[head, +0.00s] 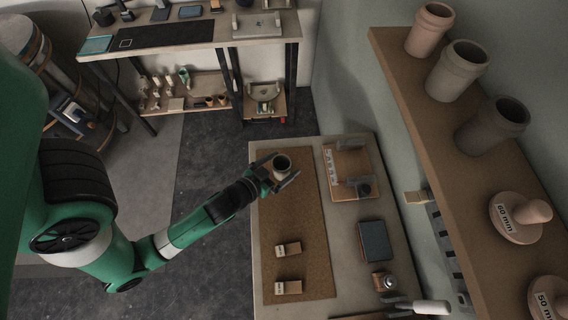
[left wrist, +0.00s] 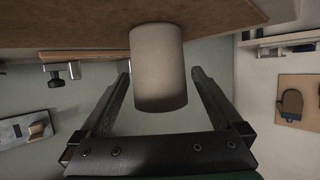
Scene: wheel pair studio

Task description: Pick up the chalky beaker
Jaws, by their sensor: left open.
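The pale, chalky-looking beaker (head: 282,162) stands upright at the far end of the brown cork mat (head: 290,215). My left gripper (head: 286,165) is open around it, with one finger on each side. In the left wrist view the beaker (left wrist: 158,65) sits between the two open fingers, with gaps visible on both sides. Its base is toward the brown surface. The left arm comes in from the left over the dark floor. My right gripper is not in view.
Two small tagged blocks (head: 288,249) lie on the mat. Right of it are an orange-brown board (head: 345,185) with fixtures, a dark blue book (head: 375,241) and a small jar (head: 384,281). The wall shelf (head: 440,150) on the right holds three other beakers and labelled knobs.

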